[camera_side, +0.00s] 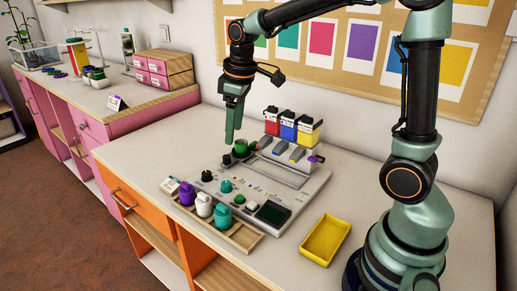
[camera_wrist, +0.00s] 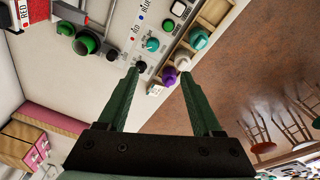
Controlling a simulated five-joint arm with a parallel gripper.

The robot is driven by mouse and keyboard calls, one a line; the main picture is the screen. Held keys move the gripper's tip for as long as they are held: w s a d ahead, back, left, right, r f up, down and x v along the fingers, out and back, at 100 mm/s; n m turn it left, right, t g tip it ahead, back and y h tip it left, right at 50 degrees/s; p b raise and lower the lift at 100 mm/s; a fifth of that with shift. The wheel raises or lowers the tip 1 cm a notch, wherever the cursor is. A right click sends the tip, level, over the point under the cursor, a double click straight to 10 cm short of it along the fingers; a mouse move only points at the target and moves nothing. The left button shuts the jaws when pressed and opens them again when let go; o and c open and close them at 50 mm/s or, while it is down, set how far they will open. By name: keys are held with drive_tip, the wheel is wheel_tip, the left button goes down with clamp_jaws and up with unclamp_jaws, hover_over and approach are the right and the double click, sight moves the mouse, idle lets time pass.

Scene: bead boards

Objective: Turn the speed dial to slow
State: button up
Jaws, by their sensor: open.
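A light grey bead machine (camera_side: 262,180) stands on the table in the side view. On its panel are a black knob (camera_side: 207,176), another black knob (camera_side: 227,160) and a teal knob (camera_side: 225,186). In the wrist view they show as a black knob (camera_wrist: 141,67), another black knob (camera_wrist: 112,54) and a teal knob (camera_wrist: 152,44). I cannot tell which is the speed dial, or read its setting. My gripper (camera_side: 229,141) points down above the machine's left back part. In the wrist view my gripper (camera_wrist: 160,73) is open and empty, with a black knob close to its left fingertip.
Purple (camera_side: 187,194), white (camera_side: 204,205) and teal (camera_side: 223,217) bottles stand in a wooden tray at the front. Red, blue and yellow containers (camera_side: 289,128) rise at the machine's back. A green cup (camera_side: 241,146) is near my gripper. A yellow tray (camera_side: 325,240) lies right.

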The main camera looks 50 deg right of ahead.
sight(226, 183)
drive_tip(key=w+f, duration=0.2)
drive_tip(key=f, duration=0.4)
drive_tip(key=w+d+f+n+g, duration=0.1)
drive_tip(key=w+f, duration=0.1)
drive_tip(key=f, duration=0.5)
drive_tip(key=w+f+n, duration=0.1)
drive_tip(key=f, duration=0.5)
drive_tip(key=shift+w+d+f+g, duration=0.15)
drive_tip(key=shift+w+g, duration=0.25)
clamp_jaws()
